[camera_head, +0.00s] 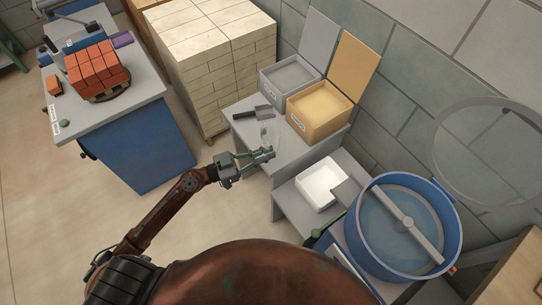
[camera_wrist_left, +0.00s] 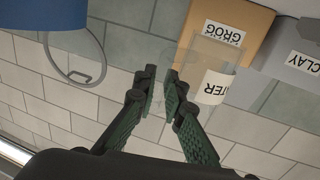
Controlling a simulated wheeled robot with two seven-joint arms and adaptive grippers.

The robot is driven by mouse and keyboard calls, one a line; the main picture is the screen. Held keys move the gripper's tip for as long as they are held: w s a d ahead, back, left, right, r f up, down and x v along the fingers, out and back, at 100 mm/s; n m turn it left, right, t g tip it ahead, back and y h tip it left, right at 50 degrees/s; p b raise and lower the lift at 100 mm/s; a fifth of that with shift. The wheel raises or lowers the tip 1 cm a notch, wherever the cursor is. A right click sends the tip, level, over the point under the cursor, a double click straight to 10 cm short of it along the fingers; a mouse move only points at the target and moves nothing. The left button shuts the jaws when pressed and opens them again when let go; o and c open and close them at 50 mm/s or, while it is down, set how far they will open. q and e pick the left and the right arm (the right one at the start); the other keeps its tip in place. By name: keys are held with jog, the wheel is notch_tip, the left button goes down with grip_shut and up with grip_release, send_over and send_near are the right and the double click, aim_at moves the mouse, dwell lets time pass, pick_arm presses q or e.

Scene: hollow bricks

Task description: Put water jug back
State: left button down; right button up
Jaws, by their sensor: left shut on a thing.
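The water jug (camera_head: 268,133) is a clear, see-through vessel at the front of the grey bench in the head view. My left gripper (camera_head: 262,155) is shut on it. In the left wrist view the jug (camera_wrist_left: 205,55) shows as a faint clear shape with a white label reading "…TER" (camera_wrist_left: 215,88), just past the green fingers of my left gripper (camera_wrist_left: 160,92). I cannot tell whether its base touches the bench. My right gripper is not in view.
The grey bench (camera_head: 286,158) bears an open grey clay bin (camera_head: 268,80), an orange grog bin (camera_head: 316,122) and a dark scoop (camera_head: 253,113). A white tray (camera_head: 321,184) and blue mixer drum (camera_head: 362,235) stand at right. Stacked pale bricks (camera_head: 222,85) stand behind.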

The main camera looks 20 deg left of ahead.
pick_arm(q)
jog(key=w+f, duration=0.1)
jog(key=f, duration=0.1)
jog(key=w+f, duration=0.2)
jog(key=shift+d+b, duration=0.15)
jog(key=shift+b, duration=0.25)
jog(key=f, duration=0.1)
jog(key=f+b, duration=0.1)
jog(key=f, duration=0.1)
jog(key=shift+w+f, duration=0.15)
jog(key=shift+w, duration=0.25)
jog(key=shift+f, duration=0.35)
jog(key=c, duration=2.1)
grip_release()
jog(key=shift+o, duration=0.4)
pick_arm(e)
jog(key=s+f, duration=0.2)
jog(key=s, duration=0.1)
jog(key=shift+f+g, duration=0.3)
